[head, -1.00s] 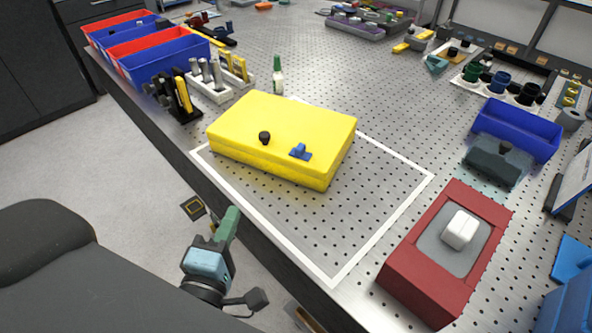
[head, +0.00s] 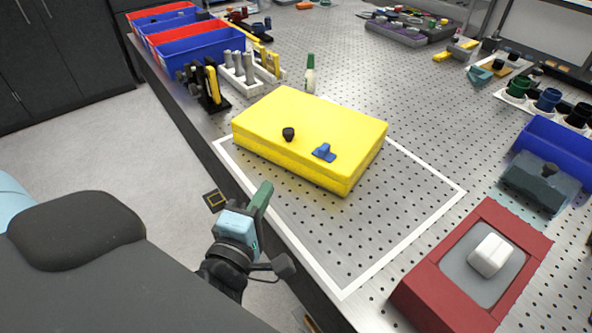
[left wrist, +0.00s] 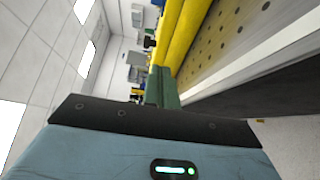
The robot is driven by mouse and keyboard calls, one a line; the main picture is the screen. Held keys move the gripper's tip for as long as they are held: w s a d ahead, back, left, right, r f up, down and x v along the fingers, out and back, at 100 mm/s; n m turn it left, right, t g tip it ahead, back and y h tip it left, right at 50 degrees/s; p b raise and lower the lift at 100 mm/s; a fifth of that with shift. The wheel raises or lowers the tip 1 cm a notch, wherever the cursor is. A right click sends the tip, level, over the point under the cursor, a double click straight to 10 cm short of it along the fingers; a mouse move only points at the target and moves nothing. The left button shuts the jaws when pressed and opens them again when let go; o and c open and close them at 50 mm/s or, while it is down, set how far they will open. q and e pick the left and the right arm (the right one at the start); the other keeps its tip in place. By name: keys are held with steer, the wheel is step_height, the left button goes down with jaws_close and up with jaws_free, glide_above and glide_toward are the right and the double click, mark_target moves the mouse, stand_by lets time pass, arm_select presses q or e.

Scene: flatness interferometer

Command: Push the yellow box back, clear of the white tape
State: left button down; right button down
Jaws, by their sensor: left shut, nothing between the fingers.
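The yellow box (head: 309,135) lies flat on the perforated metal table, with a black knob (head: 288,133) and a blue latch-like part (head: 323,152) on top. It covers the far part of the area framed by white tape (head: 400,239) and overlaps the tape's far side. My left gripper (head: 262,195) is shut and empty, with green fingers, near the table's front edge, in front of the box and apart from it. In the left wrist view the box (left wrist: 182,35) shows beyond the green fingers (left wrist: 161,87). My right gripper is not in view.
A dark red block with a grey top (head: 437,272) stands at the near right. Blue and red bins (head: 200,50) and a white rack (head: 262,82) stand at the left. A small green-capped bottle (head: 310,78) stands behind the box. Bare table lies right of the bottle.

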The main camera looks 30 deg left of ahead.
mark_target(300, 157)
arm_select(q)
steer(key=b+x, duration=0.3)
steer(key=x, duration=0.2)
steer(key=shift+w+f, duration=0.15)
steer(key=shift+w, duration=0.1)
steer(key=w+d, duration=0.1)
steer(key=w, duration=0.1)
steer(key=shift+w+d, duration=0.3)
steer(key=shift+d, duration=0.1)
steer(key=shift+w+d, duration=0.15)
steer(key=shift+w, duration=0.1)
